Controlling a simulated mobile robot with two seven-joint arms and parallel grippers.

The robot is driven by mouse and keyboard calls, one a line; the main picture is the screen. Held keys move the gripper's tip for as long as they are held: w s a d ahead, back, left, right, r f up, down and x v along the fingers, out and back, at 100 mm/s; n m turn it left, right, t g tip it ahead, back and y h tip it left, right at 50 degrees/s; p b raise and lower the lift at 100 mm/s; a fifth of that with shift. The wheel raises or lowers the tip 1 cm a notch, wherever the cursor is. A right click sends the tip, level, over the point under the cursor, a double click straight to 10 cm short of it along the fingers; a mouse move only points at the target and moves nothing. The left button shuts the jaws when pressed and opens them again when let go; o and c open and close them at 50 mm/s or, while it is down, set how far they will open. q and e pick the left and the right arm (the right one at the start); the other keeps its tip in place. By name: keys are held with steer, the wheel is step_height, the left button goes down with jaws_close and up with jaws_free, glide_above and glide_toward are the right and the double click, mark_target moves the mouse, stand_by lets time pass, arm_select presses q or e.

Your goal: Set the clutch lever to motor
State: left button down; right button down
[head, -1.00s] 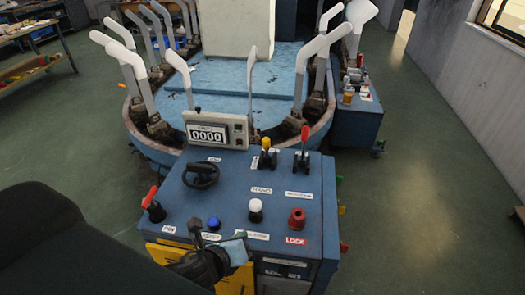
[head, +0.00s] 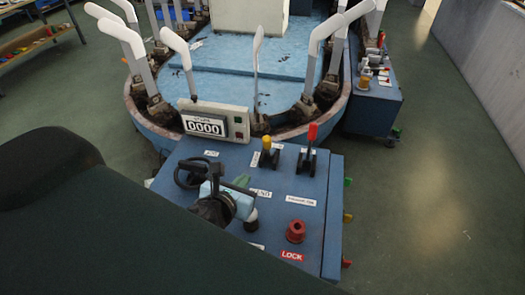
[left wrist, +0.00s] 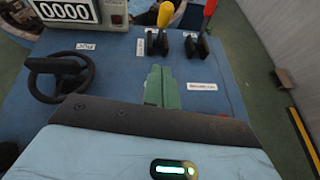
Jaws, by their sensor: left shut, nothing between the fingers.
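On the blue console (head: 322,215) stand two levers. One has a yellow knob (head: 266,143), also seen at the top of the left wrist view (left wrist: 165,14). The other, to its right, has a red grip (head: 312,133); its lower part shows in the left wrist view (left wrist: 208,12). Both stand roughly upright. Small white labels lie around them, too small to read surely, so I cannot tell which lever is the clutch. My left gripper (head: 246,187) is shut and empty above the console, apart from and nearer than the yellow lever. My right gripper is not in view.
A black handwheel (head: 187,170) is left of the gripper. A counter reading 0000 (head: 205,126) stands behind it. A red button (head: 296,231) above a LOCK label (head: 292,256) is at the front right. White curved forms ring the blue machine bed (head: 220,75).

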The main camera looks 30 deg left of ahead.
arm_select(q)
glide_toward(266, 148)
step_height(266, 148, down, 4)
steer(key=w, duration=0.2)
steer(key=shift+w+a+r, duration=0.15)
steer(key=shift+w+r, duration=0.05)
steer(key=shift+w, duration=0.35)
steer(key=shift+w+a+r, duration=0.1)
steer(key=shift+w+r, duration=0.05)
steer(key=shift+w, duration=0.4)
steer(key=shift+w+a+r, duration=0.15)
steer(key=shift+w+r, duration=0.05)
steer(key=shift+w, duration=0.35)
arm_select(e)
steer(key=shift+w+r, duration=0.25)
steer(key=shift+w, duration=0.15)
arm_select(q)
steer(key=shift+w, duration=0.1)
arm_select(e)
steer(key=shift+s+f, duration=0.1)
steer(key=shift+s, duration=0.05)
